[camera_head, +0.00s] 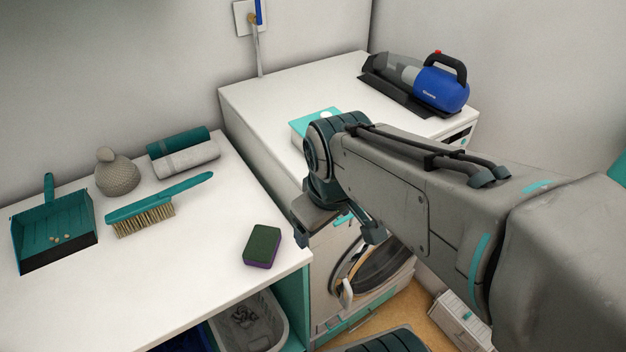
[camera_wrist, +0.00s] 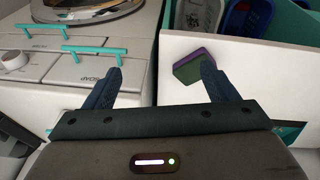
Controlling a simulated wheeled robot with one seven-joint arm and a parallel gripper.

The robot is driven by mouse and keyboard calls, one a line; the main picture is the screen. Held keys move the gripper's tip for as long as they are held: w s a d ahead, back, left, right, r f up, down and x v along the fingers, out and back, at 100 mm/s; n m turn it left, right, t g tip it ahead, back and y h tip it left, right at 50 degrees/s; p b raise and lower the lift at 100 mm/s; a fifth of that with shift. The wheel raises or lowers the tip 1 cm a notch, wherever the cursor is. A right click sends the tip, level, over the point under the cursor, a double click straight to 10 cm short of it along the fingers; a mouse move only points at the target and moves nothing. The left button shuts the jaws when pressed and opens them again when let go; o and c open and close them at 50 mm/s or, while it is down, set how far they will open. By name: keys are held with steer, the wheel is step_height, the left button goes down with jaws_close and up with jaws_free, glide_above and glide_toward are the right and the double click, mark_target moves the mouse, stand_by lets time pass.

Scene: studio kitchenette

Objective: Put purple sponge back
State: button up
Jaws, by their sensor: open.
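The purple sponge (camera_head: 262,246), with a dark green scouring top, lies on the white counter (camera_head: 190,290) near its right front edge. It also shows in the wrist view (camera_wrist: 194,66), just beyond the right fingertip, which overlaps it a little in the picture. My gripper (camera_head: 338,236) is open and empty, to the right of the sponge and past the counter's edge, in front of the washing machine. In the wrist view its two fingers (camera_wrist: 160,78) are spread apart with nothing between them. I cannot tell the exact gap to the sponge.
A grey basket (camera_head: 250,322) sits below the counter.

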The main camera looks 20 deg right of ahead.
steer(key=s+m, duration=0.1)
steer(key=m, duration=0.1)
steer(key=s+d+m, duration=0.1)
steer(key=m, duration=0.1)
steer(key=shift+d+f+m, duration=0.1)
steer(key=shift+d+m, duration=0.05)
steer(key=shift+m, duration=0.25)
stand_by(0.8)
